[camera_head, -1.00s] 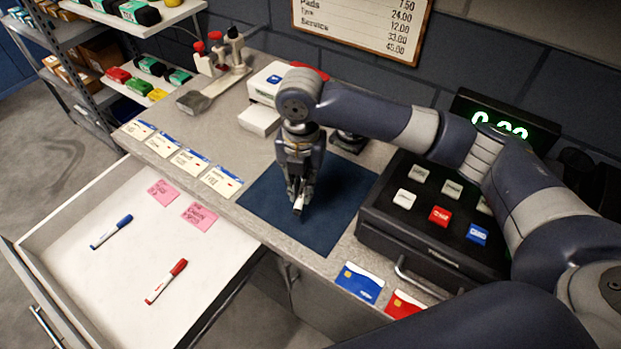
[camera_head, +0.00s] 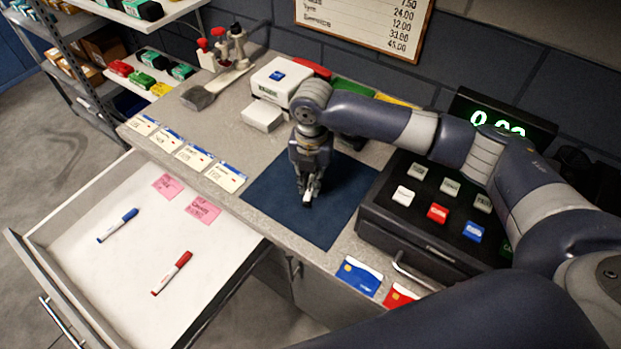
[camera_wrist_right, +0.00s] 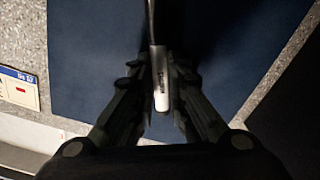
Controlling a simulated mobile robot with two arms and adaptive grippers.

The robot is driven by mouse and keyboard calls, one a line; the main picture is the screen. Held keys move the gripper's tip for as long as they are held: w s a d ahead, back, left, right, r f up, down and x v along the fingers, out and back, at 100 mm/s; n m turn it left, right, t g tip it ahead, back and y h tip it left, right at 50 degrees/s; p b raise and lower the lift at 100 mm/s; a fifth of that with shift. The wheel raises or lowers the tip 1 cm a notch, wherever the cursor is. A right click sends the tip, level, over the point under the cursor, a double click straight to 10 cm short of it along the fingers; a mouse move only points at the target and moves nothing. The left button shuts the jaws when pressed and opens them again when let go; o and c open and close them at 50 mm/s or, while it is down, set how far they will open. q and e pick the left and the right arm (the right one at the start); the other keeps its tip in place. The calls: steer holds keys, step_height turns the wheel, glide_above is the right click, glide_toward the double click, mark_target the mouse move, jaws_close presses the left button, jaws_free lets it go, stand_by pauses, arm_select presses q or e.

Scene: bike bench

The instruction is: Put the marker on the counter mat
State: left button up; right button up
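The counter mat (camera_head: 270,199) is a dark blue square lying on the grey counter, and it also fills much of the right wrist view (camera_wrist_right: 90,50). My right gripper (camera_head: 308,196) points down over the mat. In the right wrist view its fingers (camera_wrist_right: 160,90) close around a marker (camera_wrist_right: 160,82) with a white barrel and a dark end. Only a small part of this marker shows in the head view. I cannot tell whether it touches the mat. A blue marker (camera_head: 118,225) and a red marker (camera_head: 172,273) lie in the open drawer. My left gripper is not in view.
The open white drawer (camera_head: 120,272) also holds pink notes (camera_head: 203,209). Price cards (camera_head: 194,157) line the counter left of the mat. A black cash register (camera_head: 425,225) stands right of it, with blue (camera_head: 358,276) and red cards in front. A white box (camera_head: 262,117) stands behind.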

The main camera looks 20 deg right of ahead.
mark_target(311, 186)
steer(key=o, duration=0.3)
step_height(311, 186, up, 12)
steer(key=b, duration=0.2)
steer(key=shift+d+r+b, duration=0.1)
steer(key=shift+r+b, duration=0.05)
steer(key=shift+b, duration=0.15)
steer(key=shift+s, duration=0.15)
stand_by(0.4)
